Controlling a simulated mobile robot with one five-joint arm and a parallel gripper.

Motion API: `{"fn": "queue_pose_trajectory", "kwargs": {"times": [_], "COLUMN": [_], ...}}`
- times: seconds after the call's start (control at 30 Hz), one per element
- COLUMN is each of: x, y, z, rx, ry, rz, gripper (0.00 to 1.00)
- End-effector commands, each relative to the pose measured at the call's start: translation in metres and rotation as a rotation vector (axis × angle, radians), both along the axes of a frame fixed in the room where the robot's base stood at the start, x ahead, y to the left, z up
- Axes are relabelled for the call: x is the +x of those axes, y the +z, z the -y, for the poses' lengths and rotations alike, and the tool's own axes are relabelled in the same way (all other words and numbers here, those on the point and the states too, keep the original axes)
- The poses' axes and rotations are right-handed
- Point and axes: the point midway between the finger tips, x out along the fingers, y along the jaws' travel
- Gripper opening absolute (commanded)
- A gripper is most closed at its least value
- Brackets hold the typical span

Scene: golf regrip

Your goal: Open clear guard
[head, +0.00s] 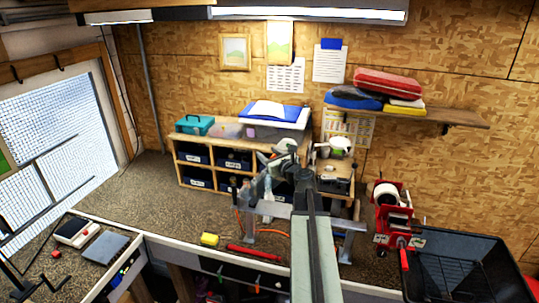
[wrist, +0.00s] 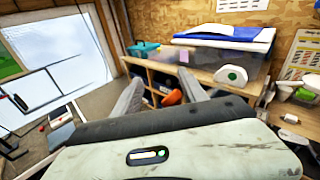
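I cannot pick out a clear guard with certainty in either view. A bench machine with a white and green part (head: 340,146) stands right of my gripper, and part of it shows at the right edge of the wrist view (wrist: 302,92); whether it carries a clear cover is too small to tell. My gripper (head: 284,150) is raised above the bench in front of the shelf unit. In the wrist view its two grey fingers (wrist: 160,94) stand apart, with nothing visibly held. An orange object (wrist: 172,98) shows between them, apparently beyond the fingertips.
A wooden shelf unit (head: 208,165) holds labelled bins, a teal case (head: 194,125) and clear boxes. A metal stand (head: 268,209) is beneath my arm. A red machine (head: 388,200) and black bin (head: 460,270) are right. The bench's left middle is clear.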

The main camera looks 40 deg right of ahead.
Motion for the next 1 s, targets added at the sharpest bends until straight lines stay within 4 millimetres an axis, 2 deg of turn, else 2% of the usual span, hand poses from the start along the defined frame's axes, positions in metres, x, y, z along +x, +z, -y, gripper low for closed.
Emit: {"fn": "queue_pose_trajectory", "kwargs": {"times": [0.2, 0.33, 0.7, 0.97, 1.0], "x": [-0.001, -0.009, -0.073, -0.076, -0.075], "y": [0.000, 0.001, 0.008, 0.008, 0.007], "z": [0.000, -0.002, -0.011, -0.010, -0.011], "rx": [0.000, 0.001, 0.000, 0.000, -0.002], "ry": [0.001, -0.001, 0.000, 0.002, 0.003], "rz": [0.000, 0.000, 0.000, 0.000, -0.001], "gripper": [0.46, 0.46, 0.46, 0.46, 0.35]}}
